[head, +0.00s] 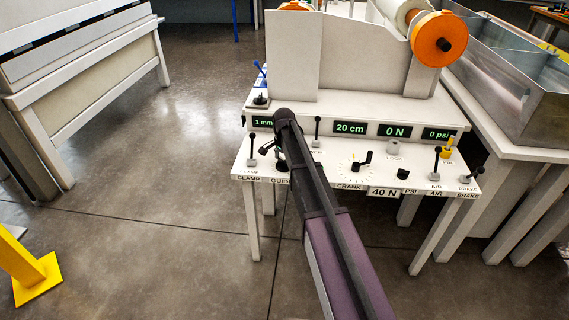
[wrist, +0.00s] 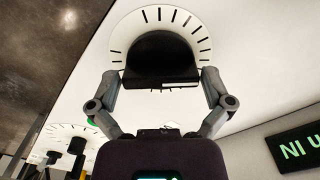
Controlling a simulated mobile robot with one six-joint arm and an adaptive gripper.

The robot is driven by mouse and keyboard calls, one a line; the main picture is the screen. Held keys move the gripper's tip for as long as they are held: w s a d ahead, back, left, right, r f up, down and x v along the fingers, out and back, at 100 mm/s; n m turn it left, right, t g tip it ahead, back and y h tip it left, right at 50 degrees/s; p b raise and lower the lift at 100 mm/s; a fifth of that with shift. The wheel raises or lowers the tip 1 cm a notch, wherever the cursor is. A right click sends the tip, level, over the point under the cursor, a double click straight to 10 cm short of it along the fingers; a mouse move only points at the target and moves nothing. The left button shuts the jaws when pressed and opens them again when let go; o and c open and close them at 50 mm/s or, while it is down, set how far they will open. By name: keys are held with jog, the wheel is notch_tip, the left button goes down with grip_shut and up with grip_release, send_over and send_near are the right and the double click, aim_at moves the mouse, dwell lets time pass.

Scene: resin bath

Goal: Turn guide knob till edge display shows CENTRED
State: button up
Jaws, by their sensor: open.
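The guide knob (wrist: 160,52) is black and round, on a white dial with black tick marks. In the head view, the knob (head: 282,167) is partly hidden by my arm, above the GUIDE label. The edge display (head: 263,122) reads "1 mm" in green, partly covered by my arm at its right. My gripper (wrist: 160,76) is open, with one finger on each side of the knob; I cannot tell whether they touch it. In the head view my wrist hides most of the gripper.
The CRANK dial (head: 361,164) is right of my arm. Other displays read 20 cm (head: 350,127), 0 N (head: 395,130) and 0 psi. A metal tank (head: 490,75) stands at right. The floor at left is mostly clear.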

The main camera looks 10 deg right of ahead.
jog(key=c, duration=0.8)
jog(key=shift+n, duration=1.4)
jog(key=o, duration=0.8)
